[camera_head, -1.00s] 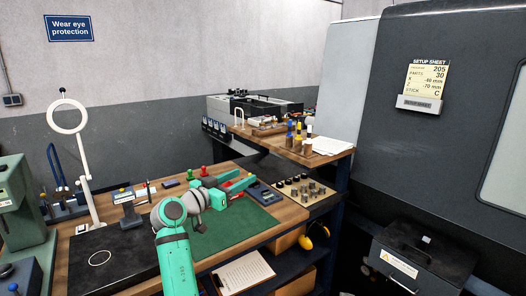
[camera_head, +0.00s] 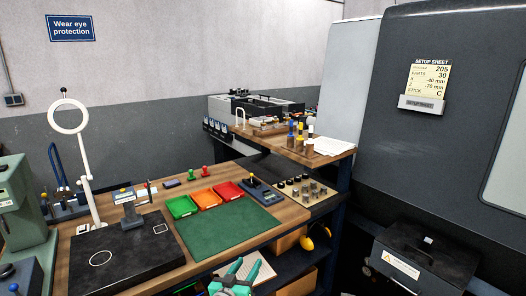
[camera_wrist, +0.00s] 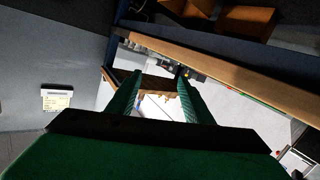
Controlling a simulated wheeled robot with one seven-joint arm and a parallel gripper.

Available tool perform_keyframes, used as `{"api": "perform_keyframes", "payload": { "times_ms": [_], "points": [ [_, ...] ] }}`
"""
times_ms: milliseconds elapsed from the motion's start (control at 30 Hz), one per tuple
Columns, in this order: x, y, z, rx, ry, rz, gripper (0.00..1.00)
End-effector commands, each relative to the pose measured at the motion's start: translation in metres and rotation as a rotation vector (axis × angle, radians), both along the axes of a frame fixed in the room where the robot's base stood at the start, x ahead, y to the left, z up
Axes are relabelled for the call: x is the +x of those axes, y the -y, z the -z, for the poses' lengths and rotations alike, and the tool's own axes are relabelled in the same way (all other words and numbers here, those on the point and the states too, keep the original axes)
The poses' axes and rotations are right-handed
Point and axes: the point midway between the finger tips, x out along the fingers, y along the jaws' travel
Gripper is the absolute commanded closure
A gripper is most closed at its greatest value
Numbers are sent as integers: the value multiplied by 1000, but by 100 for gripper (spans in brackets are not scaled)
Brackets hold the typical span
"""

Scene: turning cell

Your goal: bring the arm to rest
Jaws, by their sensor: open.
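My gripper (camera_head: 247,266) is at the bottom edge of the head view, low in front of the workbench, with most of my arm out of the picture. In the wrist view my gripper (camera_wrist: 158,82) shows two green fingers spread apart, with nothing held between them. The fingers point past the bench edge (camera_wrist: 220,72). Whether the arm is still moving cannot be told from the frames of now alone.
The grey machine (camera_head: 430,140) stands at right.

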Motion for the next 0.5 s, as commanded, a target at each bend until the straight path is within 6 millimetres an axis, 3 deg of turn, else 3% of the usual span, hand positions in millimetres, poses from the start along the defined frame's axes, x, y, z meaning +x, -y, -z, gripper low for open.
{"api": "perform_keyframes", "payload": {
  "times_ms": [33, 200, 500],
  "points": [
    [-14, 4, 23, -2, -19, -20, 54],
    [-62, 8, 81, -5, -59, -99, 54],
    [-162, 16, 156, 14, -110, -217, 54]
  ]
}}
